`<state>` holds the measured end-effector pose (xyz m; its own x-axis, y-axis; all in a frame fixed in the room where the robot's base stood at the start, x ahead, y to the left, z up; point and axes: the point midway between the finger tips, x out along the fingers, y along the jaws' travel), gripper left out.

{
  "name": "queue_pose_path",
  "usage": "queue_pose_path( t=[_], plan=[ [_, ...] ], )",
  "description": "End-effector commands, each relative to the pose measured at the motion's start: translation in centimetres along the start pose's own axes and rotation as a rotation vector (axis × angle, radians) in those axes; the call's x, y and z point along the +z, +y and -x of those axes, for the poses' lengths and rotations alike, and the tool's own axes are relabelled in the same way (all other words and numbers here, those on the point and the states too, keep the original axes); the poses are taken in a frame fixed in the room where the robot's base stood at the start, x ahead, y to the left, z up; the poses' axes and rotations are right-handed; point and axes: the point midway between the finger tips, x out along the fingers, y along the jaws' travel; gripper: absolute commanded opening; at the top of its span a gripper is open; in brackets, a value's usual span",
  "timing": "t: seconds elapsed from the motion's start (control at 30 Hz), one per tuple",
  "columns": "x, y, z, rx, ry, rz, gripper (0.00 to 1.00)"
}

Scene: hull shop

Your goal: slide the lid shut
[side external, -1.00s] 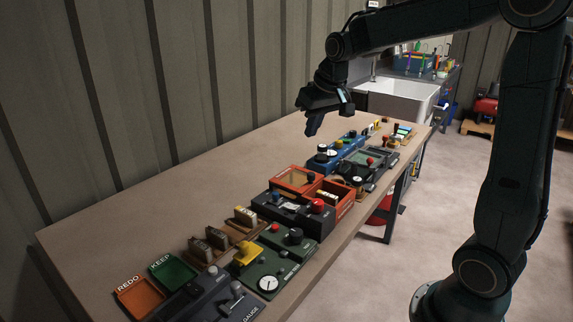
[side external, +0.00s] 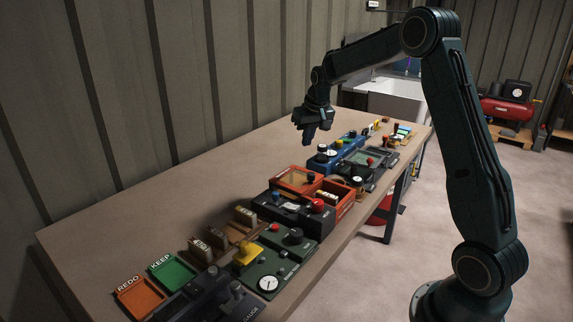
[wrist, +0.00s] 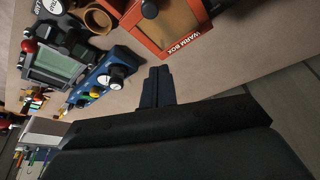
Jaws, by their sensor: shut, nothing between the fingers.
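The red-orange box (side external: 343,206) stands mid-table, a translucent tan lid (side external: 294,178) with a dark blue knob (side external: 310,178) over its left, farther part. The right, nearer part is open and holds small items. In the wrist view the box (wrist: 160,47), lettered WARM BOX, is cut by the top edge; its lid (wrist: 182,18) and dark knob (wrist: 149,9) show. My gripper (side external: 308,141) is shut and empty, above the table behind the box, apart from it. Its closed fingers (wrist: 158,75) point towards the table beside the box in the wrist view.
A black device with a red knob (side external: 317,205) stands close in front of the box. Green and orange trays (side external: 172,273) lie at the near end. The table's left side is clear.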

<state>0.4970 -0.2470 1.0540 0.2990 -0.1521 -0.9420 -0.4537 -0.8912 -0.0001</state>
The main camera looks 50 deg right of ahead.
Motion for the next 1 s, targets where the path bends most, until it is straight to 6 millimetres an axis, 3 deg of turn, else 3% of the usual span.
queue_pose_path(
  t=[0.27,0.9,1.0],
  plan=[
    [0.1,0.0,-1.7,0.0,-0.004,0.0,0.0],
    [0.1,0.0,-10.0,0.0,-0.003,0.001,0.0],
    [0.7,0.0,-9.7,0.0,-0.001,0.001,0.0]
  ],
)
